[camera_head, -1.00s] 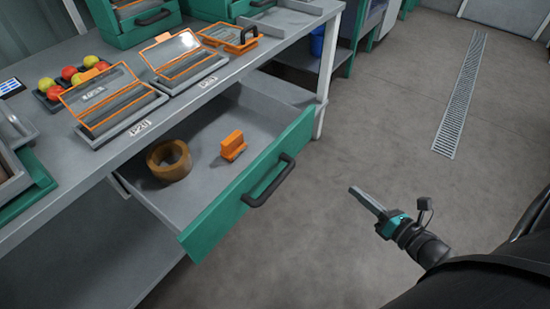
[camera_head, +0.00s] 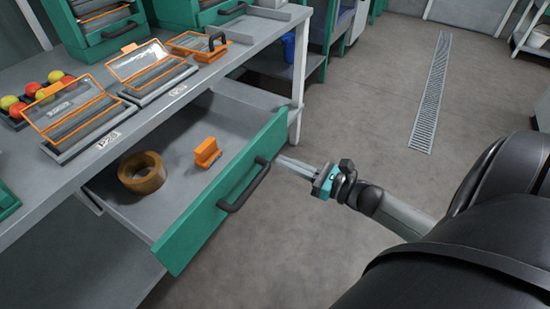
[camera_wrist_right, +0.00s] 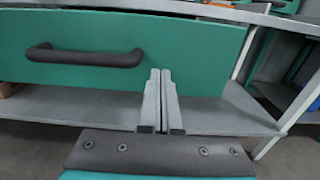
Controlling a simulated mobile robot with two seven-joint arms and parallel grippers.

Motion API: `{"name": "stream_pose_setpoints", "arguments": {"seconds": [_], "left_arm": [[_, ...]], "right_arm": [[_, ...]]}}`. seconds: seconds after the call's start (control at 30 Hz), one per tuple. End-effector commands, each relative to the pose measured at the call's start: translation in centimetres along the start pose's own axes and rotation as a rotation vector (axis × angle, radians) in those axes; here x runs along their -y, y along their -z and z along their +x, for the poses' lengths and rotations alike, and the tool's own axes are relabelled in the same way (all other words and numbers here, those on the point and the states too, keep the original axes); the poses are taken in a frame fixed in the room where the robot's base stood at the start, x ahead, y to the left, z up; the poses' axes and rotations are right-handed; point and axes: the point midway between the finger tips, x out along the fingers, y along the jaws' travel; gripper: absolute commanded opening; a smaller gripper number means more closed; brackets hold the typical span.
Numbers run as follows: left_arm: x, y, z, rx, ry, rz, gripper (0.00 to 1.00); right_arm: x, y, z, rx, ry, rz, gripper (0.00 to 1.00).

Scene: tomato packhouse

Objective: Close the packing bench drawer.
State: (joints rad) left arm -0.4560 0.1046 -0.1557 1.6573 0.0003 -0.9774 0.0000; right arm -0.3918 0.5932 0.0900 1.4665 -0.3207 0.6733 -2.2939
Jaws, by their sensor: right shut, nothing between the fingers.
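The packing bench drawer (camera_head: 222,201) stands open, pulled out from under the bench top. It has a green front and a black bar handle (camera_head: 245,187). In the right wrist view, the green front (camera_wrist_right: 190,50) and the handle (camera_wrist_right: 85,57) show ahead. Inside the drawer lie a roll of brown tape (camera_head: 142,173) and an orange object (camera_head: 207,152). My right gripper (camera_head: 279,160) is shut and empty, its tips close to the drawer front, to the right of the handle. I cannot tell whether the tips touch it. My left gripper is not in view.
The bench top (camera_head: 110,150) carries orange-framed trays (camera_head: 150,68), tomatoes (camera_head: 32,90) and green drawer units (camera_head: 105,30). A bench leg (camera_head: 296,122) stands at the drawer's far end. The floor (camera_head: 375,100) to the right is open, with a drain grate (camera_head: 431,95).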

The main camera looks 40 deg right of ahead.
Motion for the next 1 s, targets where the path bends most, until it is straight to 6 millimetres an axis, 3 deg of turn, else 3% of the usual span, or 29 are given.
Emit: {"name": "stream_pose_setpoints", "arguments": {"seconds": [0.27, 0.77, 0.9, 1.0], "left_arm": [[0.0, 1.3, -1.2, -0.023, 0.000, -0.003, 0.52], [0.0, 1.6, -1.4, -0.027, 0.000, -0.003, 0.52], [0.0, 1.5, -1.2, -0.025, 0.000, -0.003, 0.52], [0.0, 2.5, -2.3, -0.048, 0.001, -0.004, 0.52]], "right_arm": [[0.0, 0.1, 3.1, 0.000, 0.000, 0.000, 0.00], [0.0, 0.1, 3.5, -0.001, 0.000, 0.001, 0.00], [0.0, 0.0, 4.3, 0.002, 0.000, 0.002, 0.00], [0.0, 0.1, 5.6, 0.003, 0.000, 0.000, 0.00]]}}
